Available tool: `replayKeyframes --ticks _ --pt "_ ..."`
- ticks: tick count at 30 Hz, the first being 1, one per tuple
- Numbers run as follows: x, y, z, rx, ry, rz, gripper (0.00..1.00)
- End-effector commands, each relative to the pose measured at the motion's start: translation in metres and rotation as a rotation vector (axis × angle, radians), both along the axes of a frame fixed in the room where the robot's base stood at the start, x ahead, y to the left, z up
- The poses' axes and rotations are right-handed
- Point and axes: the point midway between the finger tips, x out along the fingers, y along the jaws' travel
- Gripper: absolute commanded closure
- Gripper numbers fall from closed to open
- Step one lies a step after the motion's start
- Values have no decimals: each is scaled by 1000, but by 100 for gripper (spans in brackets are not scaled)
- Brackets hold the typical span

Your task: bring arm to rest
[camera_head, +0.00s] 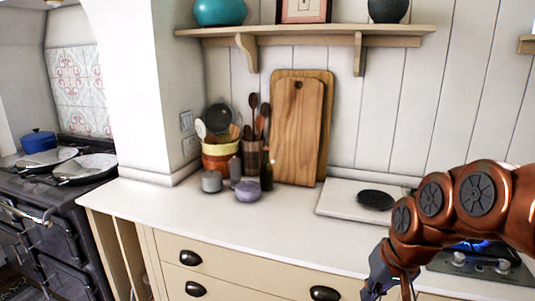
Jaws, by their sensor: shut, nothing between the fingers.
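My arm, copper-coloured with dark round joint caps, reaches in from the right edge and bends down. My gripper (378,291) hangs at its lower end, near the bottom edge of the view, in front of the counter's drawer fronts. It is shut and empty. Its tips are close to the lower border and partly cut off.
The pale counter (240,223) is clear in the middle. Wooden boards (297,130), utensil pots (219,155) and small lidded jars (247,191) stand at the back. A white slab with a dark disc (375,200) and a hob (480,264) lie right. A dark stove (50,215) stands left.

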Motion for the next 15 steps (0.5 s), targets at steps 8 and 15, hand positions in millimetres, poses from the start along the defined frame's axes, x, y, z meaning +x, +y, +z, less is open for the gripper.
replayKeyframes --ticks 8,15 --pt "-138 25 -34 -125 244 106 100" --pt "-208 22 -52 -166 376 111 100"
